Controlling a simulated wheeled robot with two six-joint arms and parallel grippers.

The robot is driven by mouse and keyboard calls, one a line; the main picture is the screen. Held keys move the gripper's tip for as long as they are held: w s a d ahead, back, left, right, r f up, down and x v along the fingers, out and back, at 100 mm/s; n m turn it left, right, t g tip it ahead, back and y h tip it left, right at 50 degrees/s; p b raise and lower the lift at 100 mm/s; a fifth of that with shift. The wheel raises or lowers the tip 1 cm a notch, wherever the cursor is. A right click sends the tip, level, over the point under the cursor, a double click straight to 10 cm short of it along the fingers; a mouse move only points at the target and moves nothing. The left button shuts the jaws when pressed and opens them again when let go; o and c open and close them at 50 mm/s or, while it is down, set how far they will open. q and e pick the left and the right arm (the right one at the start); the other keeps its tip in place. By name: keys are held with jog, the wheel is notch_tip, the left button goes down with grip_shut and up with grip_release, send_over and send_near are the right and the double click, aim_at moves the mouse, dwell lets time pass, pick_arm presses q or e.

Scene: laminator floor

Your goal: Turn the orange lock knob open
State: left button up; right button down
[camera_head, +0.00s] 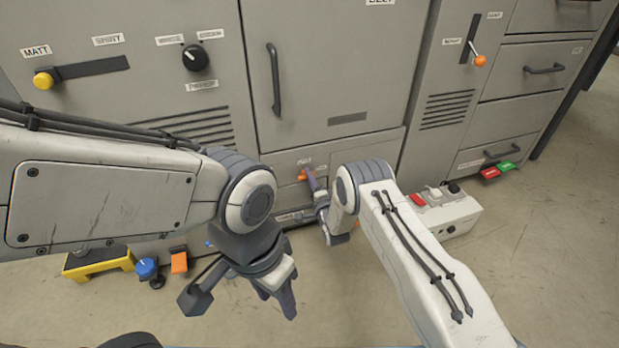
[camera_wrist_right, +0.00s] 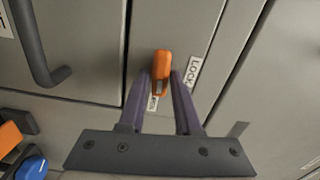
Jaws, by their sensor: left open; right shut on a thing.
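The orange lock knob (camera_wrist_right: 160,72) sits on the grey cabinet face between two labels, one reading LOCK (camera_wrist_right: 192,72). In the head view the knob (camera_head: 307,174) is low on the machine's front, below the tall door. My right gripper (camera_wrist_right: 161,80) has its purple fingers on both sides of the knob and is shut on it. In the head view my right gripper (camera_head: 312,182) reaches the knob, and its fingers partly hide it. My left gripper (camera_head: 283,298) hangs open and empty over the floor, in front of the machine and apart from it.
A yellow step-like block (camera_head: 97,262), a blue knob (camera_head: 147,267) and an orange block (camera_head: 179,262) are at the machine's lower left. A white control box (camera_head: 450,215) with a red button stands right of my right arm. The floor (camera_head: 555,240) at right is clear.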

jog(key=shift+s+a+f+m, duration=0.1)
jog(key=shift+f+m, duration=0.05)
jog(key=shift+m, duration=0.35)
jog(key=c, duration=0.6)
grip_release()
